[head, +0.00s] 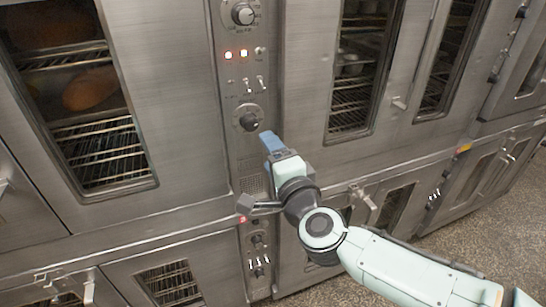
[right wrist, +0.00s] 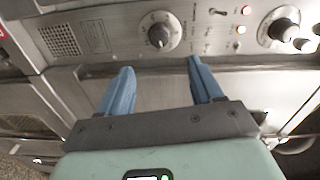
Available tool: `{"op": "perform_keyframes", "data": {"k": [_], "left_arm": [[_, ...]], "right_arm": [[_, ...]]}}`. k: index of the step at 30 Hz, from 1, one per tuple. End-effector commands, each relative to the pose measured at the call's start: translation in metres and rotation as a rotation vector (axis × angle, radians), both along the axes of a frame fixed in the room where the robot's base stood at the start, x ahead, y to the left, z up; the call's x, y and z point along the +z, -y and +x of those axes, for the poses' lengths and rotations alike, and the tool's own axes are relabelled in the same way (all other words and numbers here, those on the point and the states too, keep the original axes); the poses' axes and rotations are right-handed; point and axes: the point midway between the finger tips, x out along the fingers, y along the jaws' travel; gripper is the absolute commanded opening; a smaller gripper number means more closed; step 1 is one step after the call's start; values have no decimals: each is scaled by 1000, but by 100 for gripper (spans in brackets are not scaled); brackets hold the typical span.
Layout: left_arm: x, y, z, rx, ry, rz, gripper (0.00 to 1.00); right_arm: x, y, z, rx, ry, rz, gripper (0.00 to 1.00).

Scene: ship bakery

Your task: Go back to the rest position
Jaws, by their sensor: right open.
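My right gripper (head: 271,142) is raised in front of the oven control panel in the head view, its arm coming in from the lower right. In the right wrist view its two blue fingers (right wrist: 160,88) are spread apart with nothing between them. The fingers point at the control panel (right wrist: 100,35), near a black knob (right wrist: 160,33). I cannot tell whether they touch the panel. My left gripper is not in view.
Steel ovens fill the view. The control panel has an upper knob (head: 243,13), a lower knob (head: 248,118), lit lamps and toggle switches (head: 254,84). A windowed door (head: 85,110) stands left, another (head: 358,70) right. Speckled floor (head: 470,215) is free at right.

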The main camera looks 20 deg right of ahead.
Motion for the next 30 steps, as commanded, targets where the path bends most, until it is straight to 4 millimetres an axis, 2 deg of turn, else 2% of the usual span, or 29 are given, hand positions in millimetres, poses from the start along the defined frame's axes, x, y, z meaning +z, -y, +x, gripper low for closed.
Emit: {"op": "perform_keyframes", "data": {"k": [4,16,20,23,26,27,29,30], "left_arm": [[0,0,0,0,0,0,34],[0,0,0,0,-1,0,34],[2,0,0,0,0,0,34],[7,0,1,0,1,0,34],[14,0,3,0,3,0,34],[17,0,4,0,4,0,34],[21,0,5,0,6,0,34],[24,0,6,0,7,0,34]], "right_arm": [[0,0,-6,0,0,-1,65],[0,0,-6,0,-1,-1,65],[-20,-3,3,6,-40,-39,65],[-66,-9,18,25,-125,-128,65],[-136,-13,32,64,-252,-252,65],[-167,-13,34,86,-309,-303,65],[-214,-13,34,124,-393,-375,65],[-245,-13,31,153,-448,-418,65]]}}
